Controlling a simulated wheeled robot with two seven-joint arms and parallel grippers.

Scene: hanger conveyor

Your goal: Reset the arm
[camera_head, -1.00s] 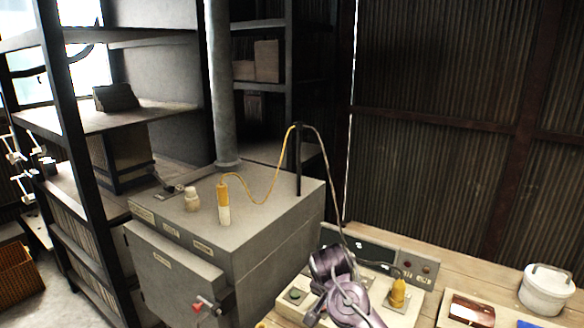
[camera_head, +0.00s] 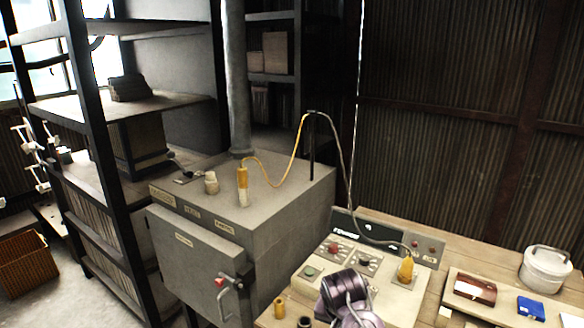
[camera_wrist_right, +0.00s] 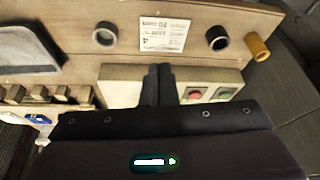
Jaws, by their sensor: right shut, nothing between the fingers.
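My right arm (camera_head: 346,300), purple and grey, rises at the bottom of the head view in front of the control panel (camera_head: 402,298). In the right wrist view, my right gripper (camera_wrist_right: 160,72) shows as two dark fingers pressed together. It is shut and empty, over the pale panel edge (camera_wrist_right: 127,84). In the head view the fingertips cannot be made out. My left arm and gripper are not in view.
A grey furnace box (camera_head: 285,187) with a yellow-handled probe (camera_head: 242,184) stands left of the wooden bench (camera_head: 440,225). On the bench are a yellow cylinder (camera_head: 279,307), a dark ring (camera_head: 304,322), a tray with blue and brown items, and a white lidded pot (camera_head: 545,270).

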